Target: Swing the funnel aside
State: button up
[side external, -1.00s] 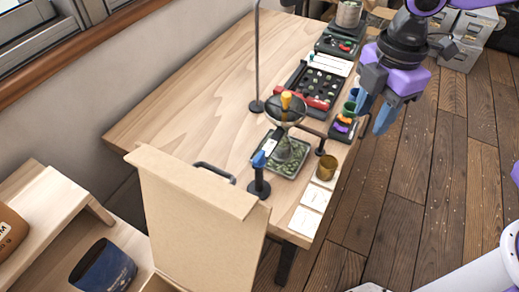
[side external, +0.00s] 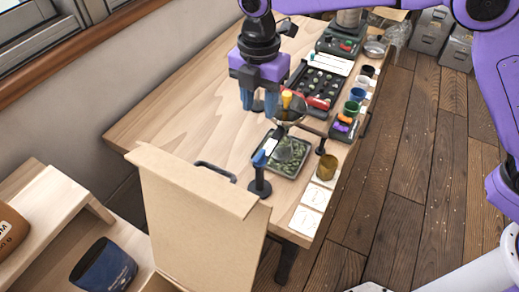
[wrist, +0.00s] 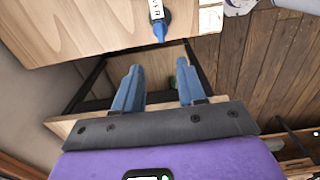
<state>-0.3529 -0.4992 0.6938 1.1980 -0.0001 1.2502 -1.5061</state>
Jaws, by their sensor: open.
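The funnel (side external: 291,118) is a dark, shallow bowl with an upright yellow knob (side external: 287,97). In the side view it appears just behind the bean-filled tray (side external: 304,151), whose top shows largely uncovered. A short dark post (side external: 320,147) stands at the tray's right. My gripper (side external: 258,106) points down just left of the funnel and knob, its blue fingers apart. Whether a finger touches the funnel, I cannot tell. In the wrist view, my gripper (wrist: 158,88) is open, with nothing held between the fingers; the funnel is not clearly visible there.
A blue-topped stand (side external: 259,178) is at the tray's left front, near a cardboard panel (side external: 190,210). A brown cup (side external: 326,170) and white cards are to the right. A black bean grid (side external: 318,82) and small coloured cups stand behind. The table's left is clear.

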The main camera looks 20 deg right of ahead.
aim_at(260, 155)
notch_tip(260, 155, down, 15)
jog(key=shift+f, duration=0.2)
dwell(0.3)
grip_shut()
